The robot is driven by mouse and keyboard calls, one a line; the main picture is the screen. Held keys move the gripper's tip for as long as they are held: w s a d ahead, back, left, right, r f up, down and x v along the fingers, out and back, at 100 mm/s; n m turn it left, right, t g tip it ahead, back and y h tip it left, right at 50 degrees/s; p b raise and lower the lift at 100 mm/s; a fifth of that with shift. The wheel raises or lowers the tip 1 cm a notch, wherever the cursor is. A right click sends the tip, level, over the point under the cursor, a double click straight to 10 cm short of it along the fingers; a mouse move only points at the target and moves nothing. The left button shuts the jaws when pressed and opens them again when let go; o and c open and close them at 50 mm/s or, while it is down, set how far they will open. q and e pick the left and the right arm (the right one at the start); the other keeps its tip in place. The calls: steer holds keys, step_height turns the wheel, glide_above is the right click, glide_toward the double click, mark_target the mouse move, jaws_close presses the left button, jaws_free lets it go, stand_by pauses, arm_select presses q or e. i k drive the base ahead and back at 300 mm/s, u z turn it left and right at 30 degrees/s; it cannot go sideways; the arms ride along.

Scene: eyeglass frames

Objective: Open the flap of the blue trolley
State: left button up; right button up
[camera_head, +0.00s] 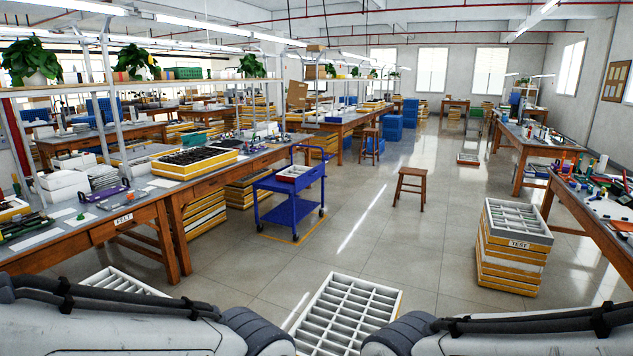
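The blue trolley (288,213) stands on the floor left of the middle, beside the left workbench row. It has a top shelf, a lower shelf, a raised handle at its far right and small dark wheels. A small white-and-red tray (295,172) sits on its top. I cannot tell which part is the flap or whether it is open. My two arms cross the bottom edge of the view, well short of the trolley. Neither gripper shows in the view.
A grey divided tray (396,299) lies on the floor ahead of my arms. A stack of yellow-edged trays marked TEST (512,268) stands at right. A wooden stool (411,187) stands right of the trolley. Workbenches line both sides. The floor between trolley and stack is mostly clear.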

mark_target(303, 181)
steer(key=z, duration=0.5)
steer(key=k, duration=0.6)
steer(key=z, duration=0.6)
steer(key=i, duration=3)
steer(key=u, duration=0.15)
steer(key=i, duration=1.9)
steer(key=u, duration=0.5)
steer(key=i, duration=1.95)
steer(key=u, duration=1.1)
steer(key=i, duration=2.15)
steer(key=u, duration=0.9)
steer(key=i, duration=0.6)
steer(key=u, duration=0.05)
